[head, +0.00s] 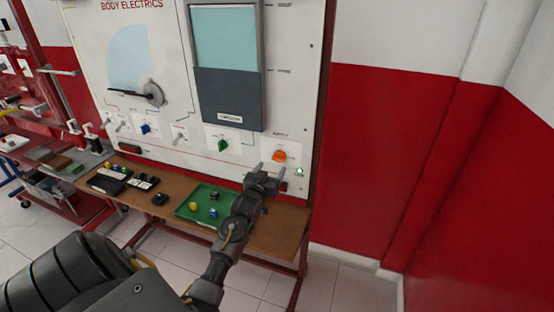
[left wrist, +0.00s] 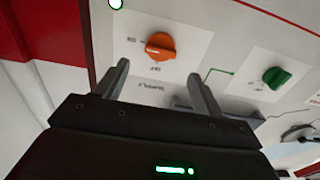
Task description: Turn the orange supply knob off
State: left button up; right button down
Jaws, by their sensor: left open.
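The orange supply knob (head: 279,156) sits on a white label plate at the lower right of the body electrics panel (head: 185,165). It also shows in the left wrist view (left wrist: 160,46), ahead of the fingertips and between their lines. My left gripper (head: 264,173) is open and empty, just below and left of the knob in the head view; in the wrist view its two fingers (left wrist: 158,72) stand apart, not visibly touching the knob. A lit green lamp (head: 299,171) is right of the knob. My right gripper is not in view.
A green knob (head: 222,146) and a blue knob (head: 146,129) are further left on the panel. Below is a wooden shelf (head: 275,232) with a green tray (head: 190,200) of small coloured parts. A red and white wall (head: 385,150) stands at the right.

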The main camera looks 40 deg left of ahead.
aim_at(277, 159)
pick_arm(q)
jog(key=p+x, duration=0.1)
jog(key=x, duration=0.6)
jog(key=shift+c, duration=0.2)
jog(key=c, duration=0.9)
